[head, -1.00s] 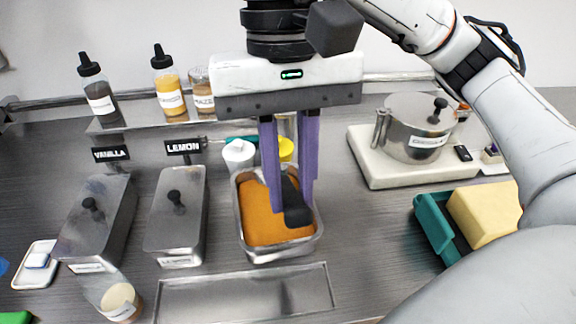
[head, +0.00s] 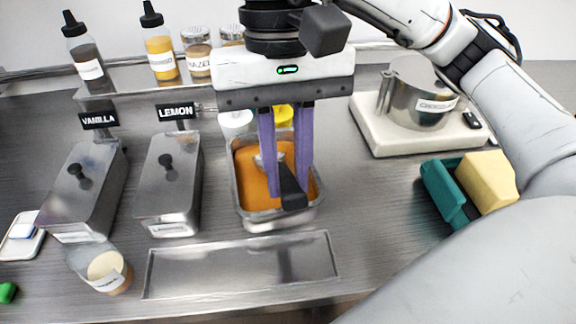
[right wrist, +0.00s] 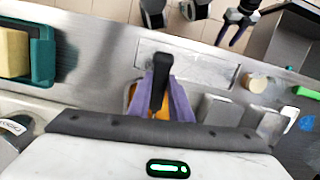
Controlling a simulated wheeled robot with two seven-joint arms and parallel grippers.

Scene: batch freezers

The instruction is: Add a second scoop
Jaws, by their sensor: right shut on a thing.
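My right gripper (head: 288,195) is shut on the black handle of a scoop (head: 292,192), over an open metal tub (head: 276,222) of orange ice cream (head: 250,178). The scoop's metal head shows between the fingers, at the orange surface; how deep it sits I cannot tell. The handle (right wrist: 160,72) also shows in the right wrist view, between the purple fingers. A clear cup (head: 107,272) with a pale scoop inside stands at the front left. My left gripper (right wrist: 235,28) hangs far from the counter at the top of the right wrist view, its fingers apart.
Lidded vanilla (head: 85,195) and lemon (head: 170,190) tubs stand left of the open tub. An empty shallow metal tray (head: 215,270) lies in front. A steel pot (head: 415,95) and a teal holder with a yellow sponge (head: 488,180) are at right. Bottles stand on the back shelf.

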